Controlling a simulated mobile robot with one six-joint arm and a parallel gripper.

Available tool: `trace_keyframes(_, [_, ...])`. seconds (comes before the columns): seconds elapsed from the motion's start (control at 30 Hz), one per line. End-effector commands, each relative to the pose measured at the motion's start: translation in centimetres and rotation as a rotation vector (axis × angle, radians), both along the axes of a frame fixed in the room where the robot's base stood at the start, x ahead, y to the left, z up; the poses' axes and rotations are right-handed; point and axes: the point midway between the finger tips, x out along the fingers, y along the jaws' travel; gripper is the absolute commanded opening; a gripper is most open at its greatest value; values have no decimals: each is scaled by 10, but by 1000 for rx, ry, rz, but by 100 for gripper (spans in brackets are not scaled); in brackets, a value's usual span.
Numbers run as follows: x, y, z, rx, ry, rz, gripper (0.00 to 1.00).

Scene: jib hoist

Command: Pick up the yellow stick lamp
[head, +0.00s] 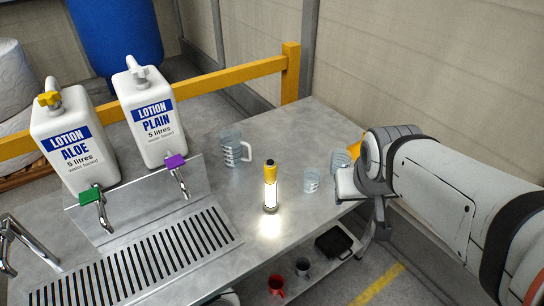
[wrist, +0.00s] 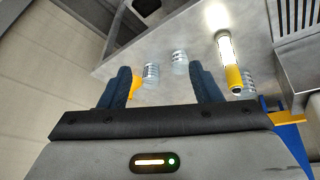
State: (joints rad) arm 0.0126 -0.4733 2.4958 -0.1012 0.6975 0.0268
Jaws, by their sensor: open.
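The yellow stick lamp (head: 270,188) stands upright and lit on the metal bench, with a yellow top, dark cap and glowing white tube. In the wrist view the lamp (wrist: 229,62) shows at the upper right, to the right of my gripper's fingers. My gripper (wrist: 160,88) is open, with two dark blue fingers apart and nothing held between them. In the head view my gripper (head: 345,184) is at the bench's right edge, right of the lamp and apart from it; its fingers are largely hidden there.
A clear measuring jug (head: 231,149) stands behind the lamp. Clear beakers (head: 311,180) stand between lamp and gripper. An orange object (head: 356,146) is partly hidden by my arm. Two lotion containers (head: 151,115) and a drain grate (head: 150,262) are left. Mugs (head: 277,285) sit on the lower shelf.

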Motion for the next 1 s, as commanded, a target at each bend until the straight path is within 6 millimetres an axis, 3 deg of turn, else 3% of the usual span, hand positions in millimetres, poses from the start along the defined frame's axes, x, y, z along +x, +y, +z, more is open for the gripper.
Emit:
trace_keyframes(0.03, [20,-8,-20,-30,-54,5,57])
trace_keyframes(0.13, [66,-19,-40,-86,-202,45,57])
trace_keyframes(0.27, [121,-19,-62,-122,-398,146,57])
trace_keyframes(0.4, [166,1,-88,-83,-590,295,57])
trace_keyframes(0.5, [186,24,-108,-13,-711,419,57])
trace_keyframes(0.63, [196,59,-135,137,-847,579,57])
trace_keyframes(0.8, [185,95,-160,372,-961,742,57])
trace_keyframes(1.0, [167,113,-168,556,-1022,831,57])
